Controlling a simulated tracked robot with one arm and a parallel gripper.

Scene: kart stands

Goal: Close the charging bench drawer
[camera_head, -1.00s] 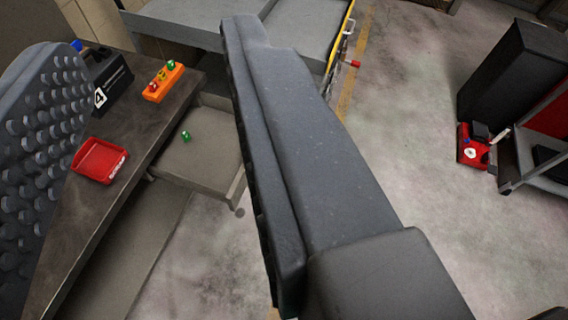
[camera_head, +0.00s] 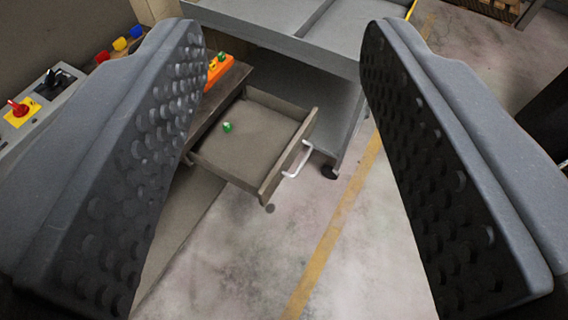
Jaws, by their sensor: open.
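The charging bench drawer (camera_head: 282,113) is pulled out of the bench (camera_head: 203,118), left of the picture's middle. It has a grey front panel with a white bar handle (camera_head: 299,161) on its outer face. A small green object (camera_head: 227,127) lies inside the drawer. My gripper (camera_head: 282,25) is open and empty, with its two studded fingers at the left and right of the picture. The drawer shows between the fingers, farther off, and neither finger appears to touch it. The left finger hides much of the bench top.
An orange holder (camera_head: 219,66) stands on the bench. A grey wheeled cart (camera_head: 285,38) stands just behind the drawer. A control panel (camera_head: 35,105) with a red switch is at the left. The floor (camera_head: 260,255) before the drawer is clear, with a yellow line.

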